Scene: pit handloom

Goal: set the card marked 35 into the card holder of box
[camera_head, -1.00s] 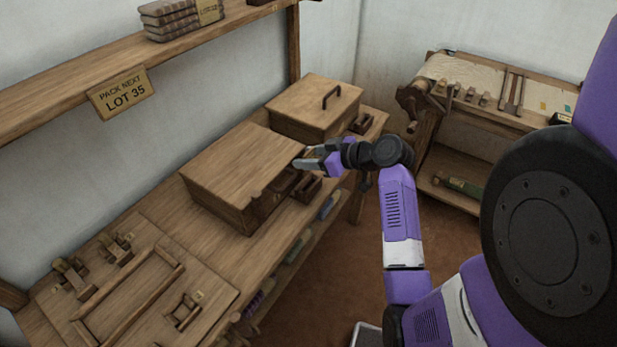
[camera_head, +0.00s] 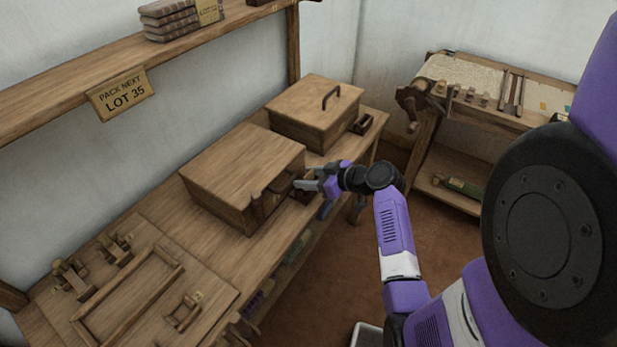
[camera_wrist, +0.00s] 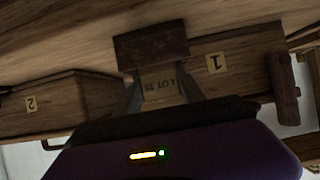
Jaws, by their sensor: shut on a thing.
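My gripper (camera_head: 300,184) is at the front of the nearer wooden box (camera_head: 240,172). In the wrist view, its fingers (camera_wrist: 160,82) are shut on a pale card (camera_wrist: 158,88) that reads LOT 35, upside down in the picture. The card's far edge meets a dark brown block (camera_wrist: 150,50), apparently the card holder. I cannot tell whether the card is in its slot or only against it. Behind is the front marked 1 (camera_wrist: 213,64). In the head view, my gripper mostly hides the card and block.
The lidded box (camera_head: 313,105) with a handle stands farther along the bench, with a dark holder (camera_head: 362,124) beside it; the wrist view shows a 2 label (camera_wrist: 31,103). A sign (camera_head: 122,93) reads PACK NEXT LOT 35. A wooden frame (camera_head: 130,290) lies at the near left.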

